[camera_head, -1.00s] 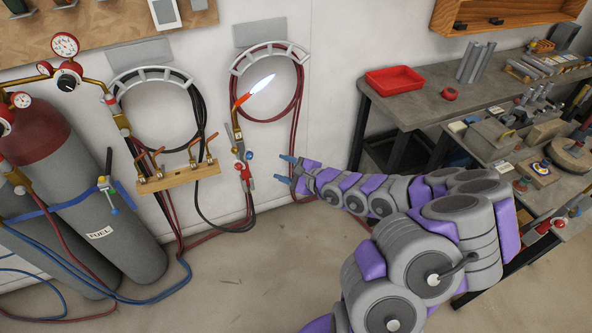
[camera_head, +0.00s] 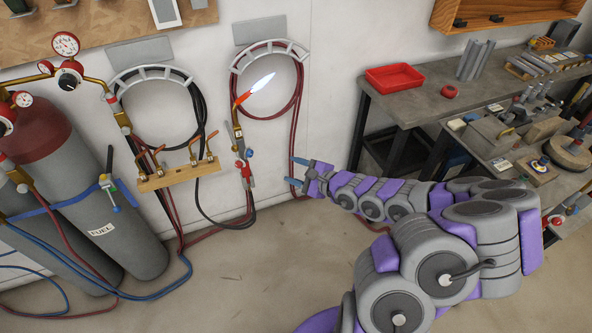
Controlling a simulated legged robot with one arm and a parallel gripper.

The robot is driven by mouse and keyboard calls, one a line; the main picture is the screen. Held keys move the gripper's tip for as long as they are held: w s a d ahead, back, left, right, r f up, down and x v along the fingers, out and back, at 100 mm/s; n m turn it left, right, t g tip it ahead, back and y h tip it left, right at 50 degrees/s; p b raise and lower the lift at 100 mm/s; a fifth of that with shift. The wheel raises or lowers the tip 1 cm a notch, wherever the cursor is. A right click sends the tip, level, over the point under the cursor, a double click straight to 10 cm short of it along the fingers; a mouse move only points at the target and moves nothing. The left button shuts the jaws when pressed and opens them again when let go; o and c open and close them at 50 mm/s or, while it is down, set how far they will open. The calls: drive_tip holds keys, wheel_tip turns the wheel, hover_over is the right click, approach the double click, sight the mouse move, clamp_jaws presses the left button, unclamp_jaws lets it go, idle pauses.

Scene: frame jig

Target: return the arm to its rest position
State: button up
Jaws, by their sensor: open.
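My gripper (camera_head: 297,171) is open and empty in the head view. Its blue fingertips point left, a little to the right of the torch handle and apart from it. My arm stretches from the lower right toward the middle of the picture.
Two gas cylinders (camera_head: 75,200) stand at left with gauges and hoses. A wooden rack (camera_head: 178,177) with brass torches is on the wall. A workbench (camera_head: 425,108) with a red tray (camera_head: 394,77) and several tools stands at right. The floor (camera_head: 235,275) at centre is mostly clear.

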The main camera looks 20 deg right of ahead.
idle(0.8)
drive_tip(key=a+r+n+g+y, duration=0.1)
drive_tip(key=a+r+n+y, duration=0.2)
drive_tip(key=a+r+n, duration=0.3)
drive_tip(key=s+a+r+n+g+y, duration=0.1)
drive_tip(key=s+a+r+n+g, duration=0.35)
drive_tip(key=s+a, duration=0.3)
drive_tip(key=s+a+r+n+g+y, duration=0.2)
drive_tip(key=s+a+r+n+g, duration=0.3)
drive_tip(key=a, duration=0.4)
drive_tip(key=s+d+f+n+g+h, duration=0.25)
drive_tip(key=s+h, duration=0.25)
drive_tip(key=s, duration=0.5)
drive_tip(key=s+d+f+n+g+h, duration=0.1)
drive_tip(key=s+d+n+g+h, duration=0.2)
drive_tip(key=s, duration=0.6)
drive_tip(key=s+d+r+t+h, duration=0.1)
drive_tip(key=s+d+h, duration=0.4)
drive_tip(key=d, duration=0.3)
drive_tip(key=shift+w+r, duration=0.1)
